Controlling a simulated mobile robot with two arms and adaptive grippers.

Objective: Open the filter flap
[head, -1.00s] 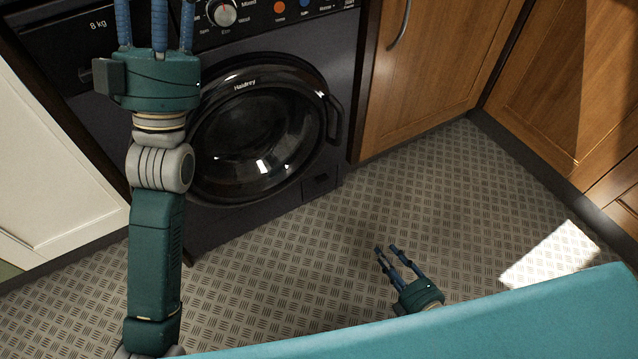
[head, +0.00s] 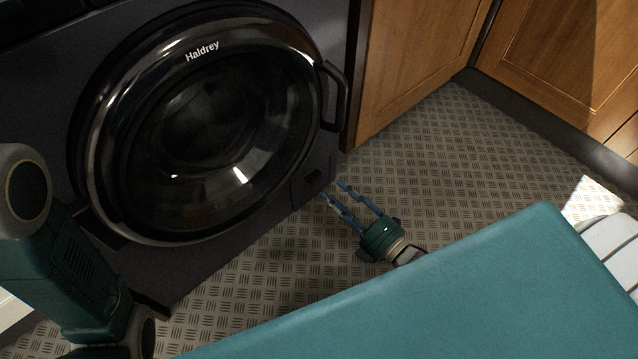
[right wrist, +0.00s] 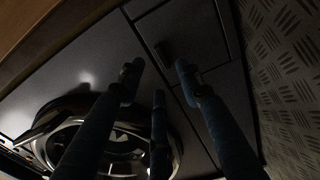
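The filter flap (head: 311,182) is a small dark panel low on the right of the washing machine's front. It looks shut, flush with the front. In the right wrist view the flap (right wrist: 195,38) shows its outline and a small dark recess close beyond the fingertips. My right gripper (head: 333,191) is low over the floor, just in front of the flap, fingers pointing at it. Its fingers (right wrist: 160,75) are spread with nothing between them. I cannot tell whether a fingertip touches the flap. My left arm shows at the left edge of the head view; its gripper is out of view.
The washing machine's round door (head: 205,125) is closed, its handle (head: 335,97) at the right. Wooden cabinets (head: 420,60) stand right of the machine.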

